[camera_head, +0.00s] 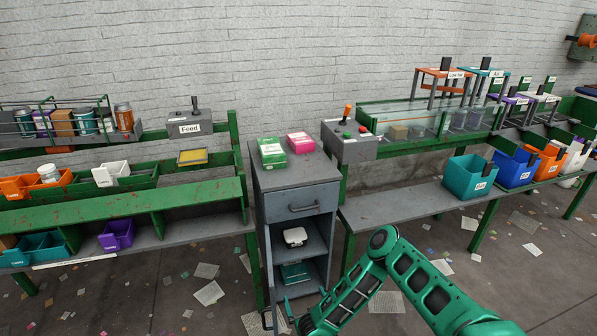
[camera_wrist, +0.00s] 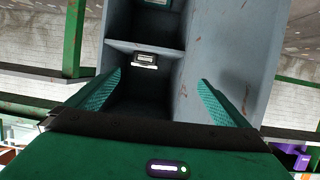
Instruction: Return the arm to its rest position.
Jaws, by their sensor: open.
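My green arm (camera_head: 362,285) reaches in from the bottom right of the head view, bends at a raised elbow, and slopes down to the left in front of the grey cabinet (camera_head: 262,235). The gripper end is low at the bottom edge of the head view and partly cut off. In the wrist view my gripper (camera_wrist: 158,82) has its two green ribbed fingers wide apart with nothing between them. The cabinet's open shelves (camera_wrist: 145,46) lie beyond the fingers.
A green box (camera_head: 271,153) and a pink box (camera_head: 300,143) lie on the cabinet top. A white-topped item (camera_head: 295,237) sits on its upper shelf. Benches with bins flank the cabinet, including a teal bin (camera_head: 470,178) at right. Papers litter the floor.

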